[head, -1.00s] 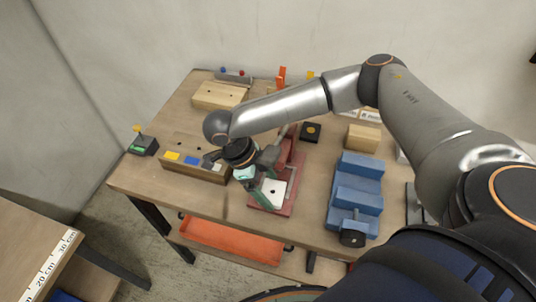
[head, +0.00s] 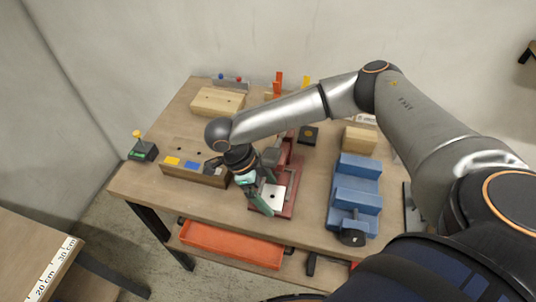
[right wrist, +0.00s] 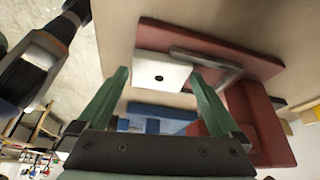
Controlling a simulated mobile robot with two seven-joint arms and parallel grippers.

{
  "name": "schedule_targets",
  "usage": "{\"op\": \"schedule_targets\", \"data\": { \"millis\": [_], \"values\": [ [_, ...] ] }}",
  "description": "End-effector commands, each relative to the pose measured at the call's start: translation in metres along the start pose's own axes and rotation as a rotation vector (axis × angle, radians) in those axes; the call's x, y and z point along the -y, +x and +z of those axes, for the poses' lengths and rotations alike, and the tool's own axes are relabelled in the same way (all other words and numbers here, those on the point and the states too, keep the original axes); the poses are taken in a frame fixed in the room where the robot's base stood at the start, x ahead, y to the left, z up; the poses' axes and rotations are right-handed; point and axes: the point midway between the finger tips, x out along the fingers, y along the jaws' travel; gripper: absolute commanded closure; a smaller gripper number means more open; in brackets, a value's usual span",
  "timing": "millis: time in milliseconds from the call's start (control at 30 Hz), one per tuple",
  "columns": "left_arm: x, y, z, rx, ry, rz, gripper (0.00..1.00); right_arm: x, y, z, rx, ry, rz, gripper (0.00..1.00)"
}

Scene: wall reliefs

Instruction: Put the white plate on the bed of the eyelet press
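The white plate (head: 274,193) is a small square with a dark hole in its middle. It lies on the red bed of the eyelet press (head: 287,206), and it also shows in the right wrist view (right wrist: 160,73). The red press (right wrist: 262,122) shows beside and behind it there. My right gripper (right wrist: 160,76) is open, its two green fingers apart, with the plate seen in the gap between the tips. In the head view a green finger (head: 260,203) is at the plate's left side, and my wrist hides part of the press. My left gripper is out of view.
A blue stepped block (head: 356,190) stands right of the press. A wooden rack with coloured labels (head: 195,172) stands to the left. A small box with a yellow-topped lever (head: 143,150) is at the left edge. An orange bin (head: 232,246) is below the tabletop.

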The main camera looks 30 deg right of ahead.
Motion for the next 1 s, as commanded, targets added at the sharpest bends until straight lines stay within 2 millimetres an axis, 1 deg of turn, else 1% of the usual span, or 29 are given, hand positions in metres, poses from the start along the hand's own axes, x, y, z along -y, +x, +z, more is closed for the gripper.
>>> {"op": "schedule_targets", "data": {
  "millis": [133, 233, 367, 500, 600, 700, 833, 1000],
  "values": [
    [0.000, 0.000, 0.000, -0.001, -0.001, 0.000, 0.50, 0.000, -0.004, -0.001, 0.001, 0.000, 0.000, 0.00],
    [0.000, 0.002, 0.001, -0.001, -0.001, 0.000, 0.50, 0.000, -0.015, 0.000, 0.002, 0.000, -0.001, 0.00],
    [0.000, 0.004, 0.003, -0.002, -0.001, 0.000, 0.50, 0.000, -0.041, 0.001, 0.004, 0.000, -0.002, 0.00],
    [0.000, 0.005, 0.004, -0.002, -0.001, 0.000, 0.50, 0.000, -0.073, 0.001, 0.005, -0.001, -0.002, 0.00],
    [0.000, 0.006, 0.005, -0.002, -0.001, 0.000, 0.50, 0.000, -0.092, 0.000, 0.003, -0.002, -0.002, 0.00],
    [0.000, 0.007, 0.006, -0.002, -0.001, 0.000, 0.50, 0.000, -0.107, 0.000, 0.002, 0.000, -0.001, 0.00],
    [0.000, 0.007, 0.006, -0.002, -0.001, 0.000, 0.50, 0.000, -0.119, 0.000, 0.002, -0.001, 0.000, 0.00],
    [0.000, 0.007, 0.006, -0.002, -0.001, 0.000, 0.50, 0.000, -0.123, -0.001, -0.001, -0.001, 0.000, 0.00]
  ]
}}
